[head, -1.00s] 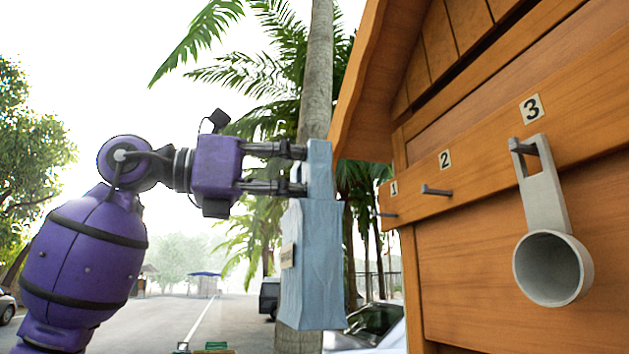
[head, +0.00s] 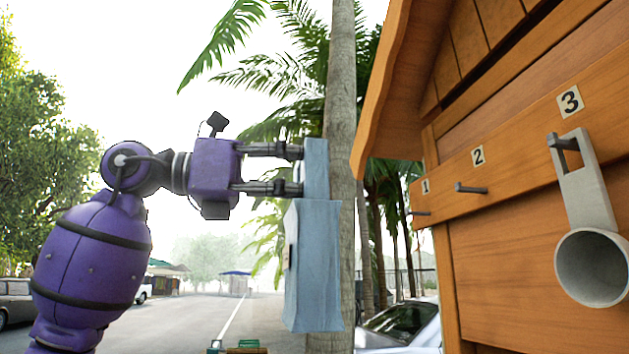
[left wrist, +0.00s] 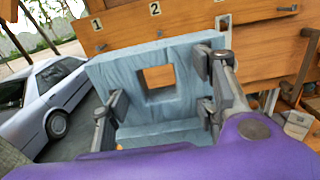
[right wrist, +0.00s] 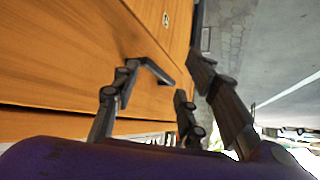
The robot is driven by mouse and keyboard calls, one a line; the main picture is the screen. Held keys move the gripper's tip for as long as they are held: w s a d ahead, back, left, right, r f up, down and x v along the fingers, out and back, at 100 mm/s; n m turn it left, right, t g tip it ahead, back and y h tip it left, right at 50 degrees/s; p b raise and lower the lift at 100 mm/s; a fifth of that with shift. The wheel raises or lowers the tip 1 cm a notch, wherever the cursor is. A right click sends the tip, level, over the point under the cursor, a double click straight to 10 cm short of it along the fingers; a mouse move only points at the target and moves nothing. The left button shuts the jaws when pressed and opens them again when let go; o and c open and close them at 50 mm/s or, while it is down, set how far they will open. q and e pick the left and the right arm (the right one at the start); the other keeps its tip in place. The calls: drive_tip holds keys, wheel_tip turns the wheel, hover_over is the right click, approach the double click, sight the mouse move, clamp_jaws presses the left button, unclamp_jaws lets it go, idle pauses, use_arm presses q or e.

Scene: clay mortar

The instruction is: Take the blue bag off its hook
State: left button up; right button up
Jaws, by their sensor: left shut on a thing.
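The blue bag (head: 314,265) hangs upright from my left gripper (head: 300,170) in the head view. That gripper is shut on the bag's narrow upper handle part. In the left wrist view the bag (left wrist: 120,72) shows a square opening, with wood visible through it. The bag is clear of hook 1 (head: 420,213) and hook 2 (head: 471,189), which are both bare. My right gripper (right wrist: 158,90) shows only in its wrist view, with its fingers apart and no bag between them.
A grey scoop (head: 592,266) hangs on hook 3 (head: 563,142) of the wooden hut (head: 535,240). The hut's roof edge (head: 385,95) juts out beside the bag. A palm trunk (head: 341,110) and a silver car (head: 402,326) stand behind. The road (head: 190,330) is open at left.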

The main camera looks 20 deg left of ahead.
use_arm(q)
drive_tip(key=shift+s+a, duration=0.1)
drive_tip(key=shift+a, duration=0.05)
use_arm(e)
drive_tip(key=shift+s+f, duration=0.1)
drive_tip(key=shift+s, duration=0.25)
use_arm(q)
drive_tip(key=shift+s+a, duration=0.1)
drive_tip(key=shift+a, duration=0.05)
drive_tip(key=shift+v, duration=2.3)
use_arm(e)
drive_tip(key=shift+w+a+r, duration=0.1)
drive_tip(key=shift+w+r, duration=0.5)
drive_tip(key=shift+w, duration=0.15)
